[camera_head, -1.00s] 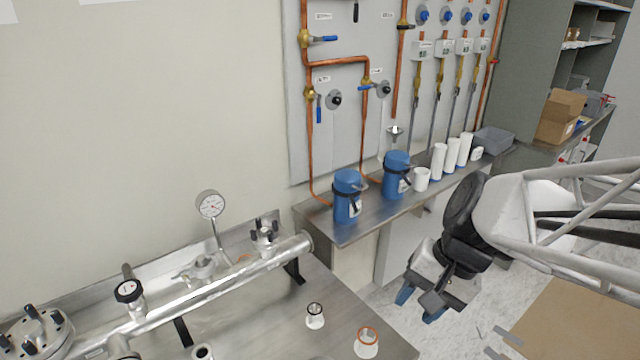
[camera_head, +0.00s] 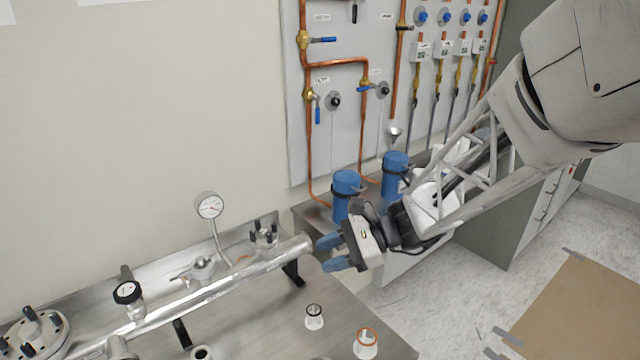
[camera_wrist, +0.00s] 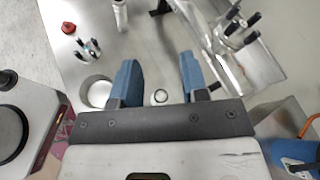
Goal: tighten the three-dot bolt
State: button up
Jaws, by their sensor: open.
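My gripper (camera_head: 328,254) is open and empty, its blue fingers pointing left near the right end of the steel pipe. The wrist view also shows its two spread fingers (camera_wrist: 158,75) above the steel bench. A flange with several dark upright bolts (camera_head: 264,236) stands on the pipe, left of and apart from my gripper. Dark bolts also show at the upper right of the wrist view (camera_wrist: 237,28). A larger round flange with dark bolts (camera_head: 36,334) is at the far left. Dot marks are too small to make out, so I cannot tell which bolt has three dots.
A pressure gauge (camera_head: 209,206) rises behind the pipe (camera_head: 220,287). Two small fittings (camera_head: 314,317) (camera_head: 366,344) stand on the front right of the bench (camera_head: 270,335). Blue canisters (camera_head: 345,187) stand on a shelf behind my gripper. The bench between fittings and pipe is clear.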

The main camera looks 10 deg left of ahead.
aim_at(270, 237)
jog(key=w+a+f+m+t+y, duration=0.2)
jog(key=w+a+f+m+y, duration=0.2)
jog(key=w, duration=0.5)
jog(key=shift+w+a+m+t+y, duration=0.3)
jog(key=shift+a+m+t, duration=0.1)
jog(key=shift+a+m, duration=0.5)
jog(key=shift+f, duration=0.1)
jog(key=a, duration=0.7)
jog(key=shift+s+a, duration=0.15)
jog(key=shift+a, duration=0.15)
grip_shut()
